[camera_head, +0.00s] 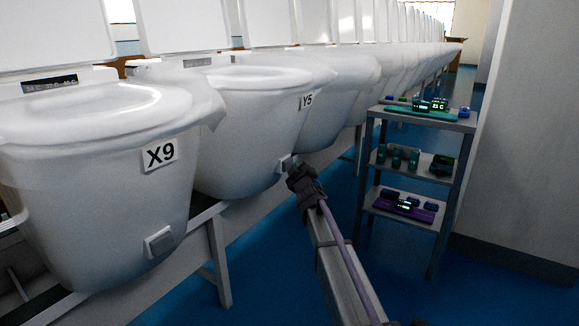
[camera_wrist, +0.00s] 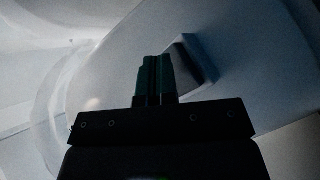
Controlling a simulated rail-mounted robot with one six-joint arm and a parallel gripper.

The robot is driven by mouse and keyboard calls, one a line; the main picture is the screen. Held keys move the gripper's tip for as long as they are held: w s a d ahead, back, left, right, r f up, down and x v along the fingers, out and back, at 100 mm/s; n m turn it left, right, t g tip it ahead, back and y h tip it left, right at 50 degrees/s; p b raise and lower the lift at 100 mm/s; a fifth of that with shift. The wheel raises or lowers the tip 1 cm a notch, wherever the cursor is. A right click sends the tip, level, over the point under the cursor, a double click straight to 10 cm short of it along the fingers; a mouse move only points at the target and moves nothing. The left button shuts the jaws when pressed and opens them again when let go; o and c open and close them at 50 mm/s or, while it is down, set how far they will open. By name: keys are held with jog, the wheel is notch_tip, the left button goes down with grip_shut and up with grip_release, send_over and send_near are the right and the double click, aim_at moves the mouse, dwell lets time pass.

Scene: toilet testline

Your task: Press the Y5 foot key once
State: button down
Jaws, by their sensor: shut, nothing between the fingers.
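The toilet with the Y5 label (camera_head: 307,101) is the second white bowl (camera_head: 245,120) from the left. Its foot key (camera_head: 284,164) is a small grey block low on the bowl's front, below the label. My gripper (camera_head: 291,168) is right at this key and covers part of it in the head view. In the wrist view my gripper's dark green fingers (camera_wrist: 154,80) are shut together and empty. The key (camera_wrist: 196,58) shows there just right of the fingertips, on the pale curved bowl. I cannot tell whether the fingertips touch it.
The nearer toilet, labelled X9 (camera_head: 160,154), has its own foot key (camera_head: 159,242) at the lower left. A grey shelf cart (camera_head: 421,121) with several green and purple devices stands to the right. Blue floor (camera_head: 270,290) is open between them. More toilets recede behind.

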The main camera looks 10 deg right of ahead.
jog(key=shift+w+a, duration=0.25)
jog(key=shift+a, duration=0.1)
dwell(0.6)
jog(key=shift+s+d, duration=0.55)
jog(key=shift+d, duration=0.1)
jog(key=s+d, duration=0.1)
jog(key=d, duration=0.1)
jog(key=s+d, duration=0.2)
dwell(0.6)
dwell(0.4)
